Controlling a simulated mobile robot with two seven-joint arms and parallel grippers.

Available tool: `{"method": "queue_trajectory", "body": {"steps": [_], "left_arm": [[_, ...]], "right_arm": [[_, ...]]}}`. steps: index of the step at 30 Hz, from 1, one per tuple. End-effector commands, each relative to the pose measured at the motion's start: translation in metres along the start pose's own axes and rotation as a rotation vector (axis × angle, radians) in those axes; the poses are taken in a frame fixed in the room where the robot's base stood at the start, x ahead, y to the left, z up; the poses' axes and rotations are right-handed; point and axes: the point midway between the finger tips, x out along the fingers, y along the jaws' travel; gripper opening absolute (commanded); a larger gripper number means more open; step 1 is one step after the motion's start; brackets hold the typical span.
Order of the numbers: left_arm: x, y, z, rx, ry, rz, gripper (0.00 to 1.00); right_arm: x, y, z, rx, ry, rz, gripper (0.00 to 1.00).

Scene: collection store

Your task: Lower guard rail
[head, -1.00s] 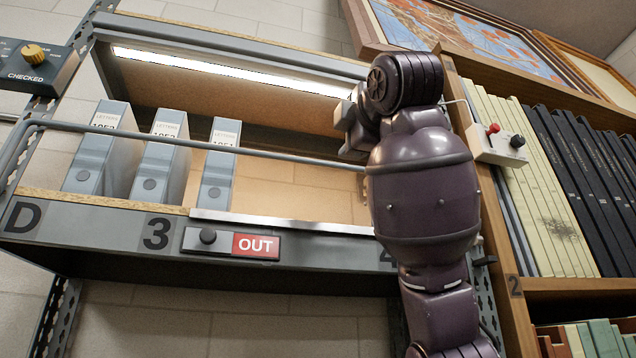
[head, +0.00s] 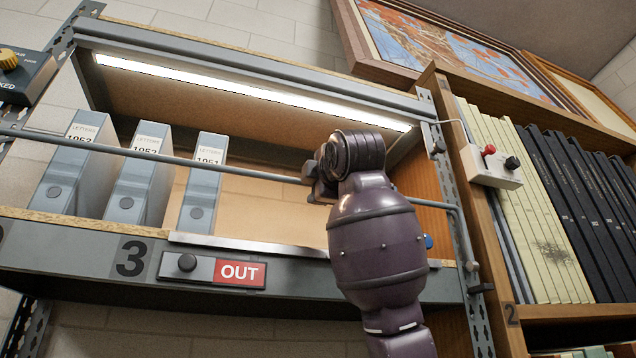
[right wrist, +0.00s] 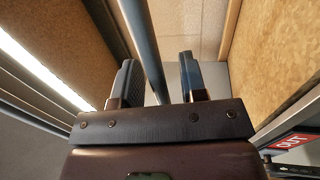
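The guard rail (head: 240,168) is a grey tube across the front of the shelf bay, at mid-height of the box files. At the right it bends down to a pivot beside the post. My right gripper (head: 312,182) is at the rail, right of the box files; my purple arm partly hides the rail. In the right wrist view the rail (right wrist: 147,45) runs between the two fingertips of my right gripper (right wrist: 158,80). The fingers are apart, with a gap visible beside the rail. My left gripper is not in view.
Box files (head: 130,185) stand behind the rail. An OUT slider plate (head: 187,263) is on the shelf edge below. A blue knob (head: 428,241) shows right of my arm. A switch box (head: 492,168) is on the wooden bookcase. The shelf's middle is empty.

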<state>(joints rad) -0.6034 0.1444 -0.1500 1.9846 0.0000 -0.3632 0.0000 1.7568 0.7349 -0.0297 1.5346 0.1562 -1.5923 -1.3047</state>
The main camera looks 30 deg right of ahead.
Motion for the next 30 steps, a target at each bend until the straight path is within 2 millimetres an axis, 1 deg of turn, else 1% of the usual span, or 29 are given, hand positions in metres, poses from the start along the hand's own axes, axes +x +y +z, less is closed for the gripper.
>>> {"method": "queue_trajectory", "body": {"steps": [4, 12, 14, 15, 20, 30], "left_arm": [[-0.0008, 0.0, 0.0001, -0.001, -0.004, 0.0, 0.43], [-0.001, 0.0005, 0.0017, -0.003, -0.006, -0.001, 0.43], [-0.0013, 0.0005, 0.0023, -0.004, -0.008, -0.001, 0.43], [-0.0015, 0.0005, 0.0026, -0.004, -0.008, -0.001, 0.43], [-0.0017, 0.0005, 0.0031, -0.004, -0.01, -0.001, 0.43], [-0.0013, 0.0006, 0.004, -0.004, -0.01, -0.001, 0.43]], "right_arm": [[0.0071, -0.0006, 0.0001, 0.0, 0.0, -0.002, 0.39], [0.0078, -0.0009, 0.0001, 0.0, 0.0, -0.001, 0.39], [0.0077, -0.0008, 0.0001, 0.0, 0.0, -0.001, 0.32], [0.0077, -0.0008, 0.0001, 0.0, 0.0, -0.001, 0.25], [0.0076, -0.0008, 0.0001, 0.0, 0.0, -0.001, 0.01], [0.007, -0.0012, 0.0, -0.001, 0.0, 0.004, 0.0]]}}
